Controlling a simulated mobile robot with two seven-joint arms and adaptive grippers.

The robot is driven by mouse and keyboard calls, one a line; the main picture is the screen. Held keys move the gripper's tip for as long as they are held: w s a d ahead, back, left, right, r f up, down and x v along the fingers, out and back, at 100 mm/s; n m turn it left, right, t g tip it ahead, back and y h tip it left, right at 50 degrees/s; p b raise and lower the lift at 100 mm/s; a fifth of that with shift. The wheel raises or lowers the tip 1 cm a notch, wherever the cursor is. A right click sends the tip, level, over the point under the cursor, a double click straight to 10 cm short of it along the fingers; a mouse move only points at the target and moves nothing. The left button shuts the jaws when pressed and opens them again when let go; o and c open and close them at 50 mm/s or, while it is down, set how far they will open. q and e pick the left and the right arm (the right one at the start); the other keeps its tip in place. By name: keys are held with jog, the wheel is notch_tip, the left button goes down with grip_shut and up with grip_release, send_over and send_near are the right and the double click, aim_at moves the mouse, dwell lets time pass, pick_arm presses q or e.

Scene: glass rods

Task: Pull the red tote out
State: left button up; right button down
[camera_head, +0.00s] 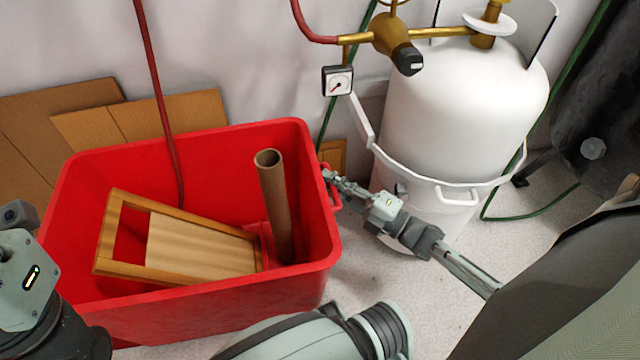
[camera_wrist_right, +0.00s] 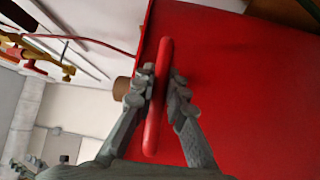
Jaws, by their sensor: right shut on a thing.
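The red tote (camera_head: 210,315) stands on the floor against the wall, left of centre in the head view. Its red wall also fills the right part of the right wrist view (camera_wrist_right: 240,90). A red bar handle (camera_wrist_right: 154,130) sticks out from the tote's right side. My right gripper (camera_head: 332,178) reaches it from the right, and its fingers (camera_wrist_right: 160,92) are on either side of the bar, shut on it. Part of my left arm (camera_head: 30,272) shows at the left edge; its fingers are out of view.
A wooden frame (camera_head: 195,237) and a brown tube (camera_head: 272,200) are in the tote. A red hose (camera_head: 160,100) hangs down into it. Cardboard (camera_head: 70,110) leans behind. A white gas cylinder (camera_head: 460,100) with a gauge (camera_head: 338,81) stands close at right. Floor below the gripper is bare.

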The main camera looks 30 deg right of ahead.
jog(key=shift+s+d, duration=0.1)
jog(key=shift+d, duration=0.25)
jog(key=c, duration=1.5)
grip_release()
jog(key=shift+a, duration=0.1)
jog(key=shift+c, duration=0.2)
jog(key=v, duration=1.2)
